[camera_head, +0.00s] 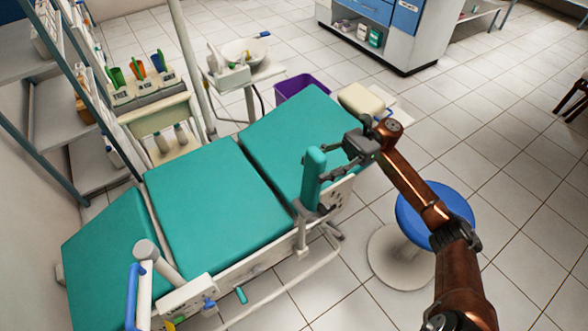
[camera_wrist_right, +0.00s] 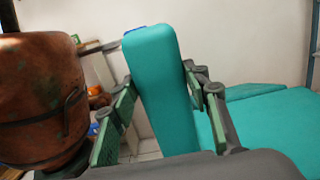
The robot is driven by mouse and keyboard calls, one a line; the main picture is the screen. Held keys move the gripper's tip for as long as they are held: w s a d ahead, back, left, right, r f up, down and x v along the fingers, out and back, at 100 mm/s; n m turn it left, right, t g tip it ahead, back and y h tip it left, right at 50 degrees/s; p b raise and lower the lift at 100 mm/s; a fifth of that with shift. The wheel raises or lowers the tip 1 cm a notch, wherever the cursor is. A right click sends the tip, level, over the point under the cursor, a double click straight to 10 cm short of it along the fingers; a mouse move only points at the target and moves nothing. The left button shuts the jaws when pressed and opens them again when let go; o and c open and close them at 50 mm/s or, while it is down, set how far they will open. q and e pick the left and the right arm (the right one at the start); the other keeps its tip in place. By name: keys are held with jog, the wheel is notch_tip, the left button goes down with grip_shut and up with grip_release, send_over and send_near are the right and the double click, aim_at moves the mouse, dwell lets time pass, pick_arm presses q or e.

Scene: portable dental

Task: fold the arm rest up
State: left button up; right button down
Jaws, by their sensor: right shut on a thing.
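The arm rest (camera_head: 314,178) is a teal padded bar standing upright at the near side of the dental chair (camera_head: 211,192). It rises from a grey bracket on the chair's side rail. My right gripper (camera_head: 317,164) reaches it from the right, with its fingers on either side of the pad. In the right wrist view the arm rest (camera_wrist_right: 160,85) stands upright between the two fingers of the gripper (camera_wrist_right: 165,105), which is shut on it. My left gripper is not in view.
A blue round stool (camera_head: 428,210) stands right of the chair, beneath my right arm. A purple bin (camera_head: 302,87) and a basin (camera_head: 245,52) are behind the chair. Shelves (camera_head: 62,115) stand at the left. The tiled floor at the right is mostly clear.

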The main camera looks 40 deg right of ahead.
jog(key=shift+d+f, duration=0.1)
jog(key=shift+d, duration=0.1)
dwell(0.3)
jog(key=c, duration=1.5)
grip_release()
jog(key=shift+d, duration=0.1)
jog(key=shift+o, duration=0.9)
jog(key=shift+d, duration=0.1)
jog(key=shift+o, duration=1.2)
jog(key=shift+a, duration=0.2)
jog(key=shift+d, duration=0.1)
jog(key=d+f, duration=0.1)
jog(key=d, duration=1)
jog(key=shift+s+d+f, duration=0.15)
jog(key=shift+s+d, duration=0.15)
jog(key=shift+d, duration=0.1)
